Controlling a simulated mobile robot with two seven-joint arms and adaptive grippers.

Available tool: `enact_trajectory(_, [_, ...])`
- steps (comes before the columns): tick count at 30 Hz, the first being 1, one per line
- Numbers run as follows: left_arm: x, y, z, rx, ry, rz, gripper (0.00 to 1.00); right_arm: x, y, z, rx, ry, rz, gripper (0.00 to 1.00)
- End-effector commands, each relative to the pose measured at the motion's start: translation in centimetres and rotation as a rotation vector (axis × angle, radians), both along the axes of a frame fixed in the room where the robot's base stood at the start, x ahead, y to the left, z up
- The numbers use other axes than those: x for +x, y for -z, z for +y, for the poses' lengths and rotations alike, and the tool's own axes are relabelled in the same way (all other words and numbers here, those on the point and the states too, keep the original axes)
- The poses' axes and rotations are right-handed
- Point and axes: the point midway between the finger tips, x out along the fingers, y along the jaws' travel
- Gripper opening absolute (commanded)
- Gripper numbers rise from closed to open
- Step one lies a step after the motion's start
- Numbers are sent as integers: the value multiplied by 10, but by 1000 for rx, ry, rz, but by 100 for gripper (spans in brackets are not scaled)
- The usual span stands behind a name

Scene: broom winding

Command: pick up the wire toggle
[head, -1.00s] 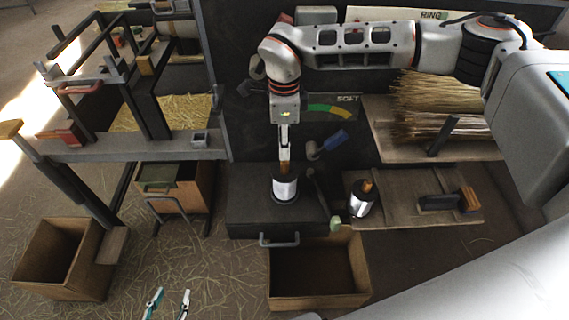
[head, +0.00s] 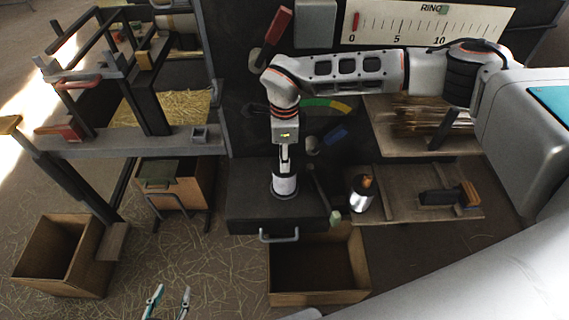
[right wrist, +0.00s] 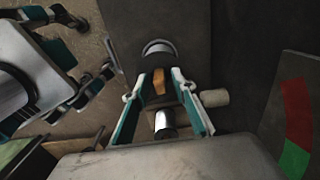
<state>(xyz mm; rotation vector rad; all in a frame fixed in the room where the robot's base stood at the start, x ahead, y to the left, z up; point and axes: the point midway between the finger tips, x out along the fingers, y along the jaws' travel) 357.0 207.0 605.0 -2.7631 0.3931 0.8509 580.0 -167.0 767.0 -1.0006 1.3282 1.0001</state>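A silver cylinder (head: 284,186) stands on the dark box with an orange-brown wooden piece, which I take for the wire toggle, at its top. The head view hides that piece behind my right gripper (head: 285,164). The right wrist view shows the wooden piece (right wrist: 158,83) between the spread fingers of my right gripper (right wrist: 160,90), with the silver cylinder (right wrist: 166,124) beside it. I cannot tell whether a finger touches it. No wire can be made out. My left gripper (head: 171,293) is open and empty at the bottom of the head view.
The dark box (head: 245,208) has a front handle (head: 280,237) and an open wooden bin (head: 320,291) below. A second silver cylinder with an orange top (head: 362,194) stands right of it, beside a green-ended lever (head: 335,219). A ring gauge (head: 430,30) hangs behind.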

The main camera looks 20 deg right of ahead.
Motion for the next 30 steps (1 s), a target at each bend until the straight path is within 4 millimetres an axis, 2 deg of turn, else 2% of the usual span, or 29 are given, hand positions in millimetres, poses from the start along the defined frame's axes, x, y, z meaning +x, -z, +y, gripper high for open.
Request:
enact_trajectory(1, [1, -1, 0, 0, -1, -1, 40, 0, 0, 0, 0, 0, 0, 10])
enact_trajectory(2, [1, -1, 0, 0, -1, -2, 40, 0, 0, 0, 0, 0, 0, 2])
enact_trajectory(3, [1, -1, 0, 0, -1, -2, 40, 0, 0, 0, 0, 0, 0, 0])
enact_trajectory(14, [1, -1, 1, 0, -1, -1, 40, 0, -3, 0, 0, 0, 0, 0])
enact_trajectory(17, [1, -2, 1, -1, -1, -1, 40, 1, -14, 0, -1, 0, -3, 0])
enact_trajectory(24, [0, -3, 1, -3, -3, 3, 40, 1, -60, 0, 0, -2, -4, 0])
enact_trajectory(30, [-1, -3, -1, -6, -2, 5, 40, 1, -90, 0, -1, -1, -2, 0])
